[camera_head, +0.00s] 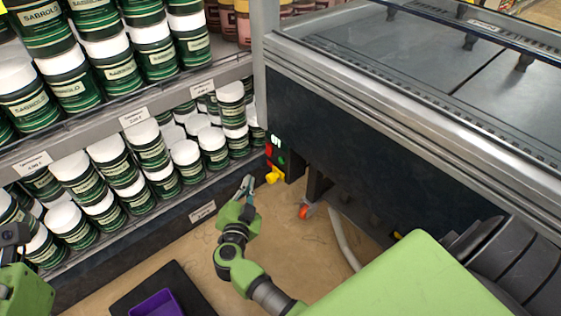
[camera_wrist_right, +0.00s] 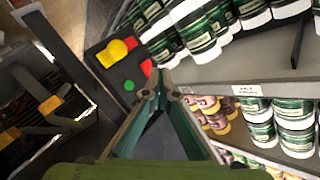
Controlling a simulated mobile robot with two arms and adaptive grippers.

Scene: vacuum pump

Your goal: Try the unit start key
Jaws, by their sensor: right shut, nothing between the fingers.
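A small dark control panel is on the end of the dark refrigerated cabinet. It bears a yellow knob (camera_head: 272,176), a red part (camera_head: 269,151) and a small green button (camera_head: 281,160). In the right wrist view the yellow knob (camera_wrist_right: 116,52), the red part (camera_wrist_right: 147,68) and the green button (camera_wrist_right: 129,85) show close up. No lettering there tells which is the start key. My right gripper (camera_head: 248,183) is shut and empty, just left of the panel. Its fingertips (camera_wrist_right: 157,88) appear near the green button. My left gripper (camera_head: 12,236) is partly cut off at the left edge; its fingers are unclear.
Shelves (camera_head: 120,118) of green jars with white lids stand left, close to my right gripper. The cabinet (camera_head: 380,130) fills the right. A purple box (camera_head: 155,303) sits on a black surface at lower left. Brown floor (camera_head: 200,250) lies between.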

